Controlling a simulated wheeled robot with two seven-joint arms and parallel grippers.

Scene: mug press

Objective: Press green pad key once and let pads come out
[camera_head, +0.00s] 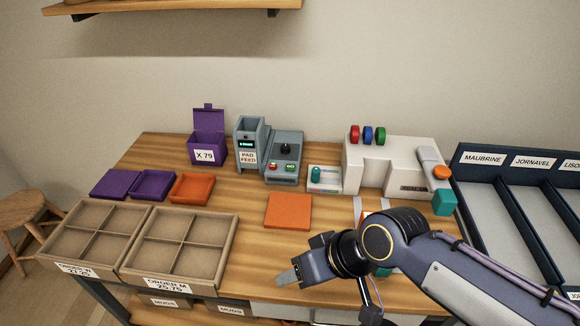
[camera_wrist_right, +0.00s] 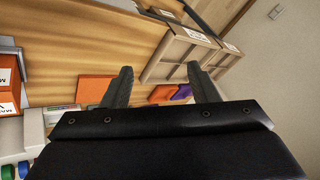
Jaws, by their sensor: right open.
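The grey pad feed machine (camera_head: 250,146) stands at the back of the table with a "PAD FEED" label and a small lit display. Its control box (camera_head: 284,155) joins it on the right. A green key (camera_head: 290,168) and a red key (camera_head: 273,167) sit on the box's front, below a black knob. No loose pads are visible by the machine. My right gripper (camera_head: 290,277) is open and empty over the front of the table, well in front of the keys. Its two fingers (camera_wrist_right: 160,88) also show apart in the right wrist view. My left gripper is not in view.
An orange mat (camera_head: 288,211) lies mid-table. Two divided cardboard trays (camera_head: 130,241) fill the front left. Purple and orange shallow trays (camera_head: 192,188) and an open purple bin (camera_head: 207,149) stand behind them. A white press machine (camera_head: 390,165) and dark labelled racks (camera_head: 510,177) stand right.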

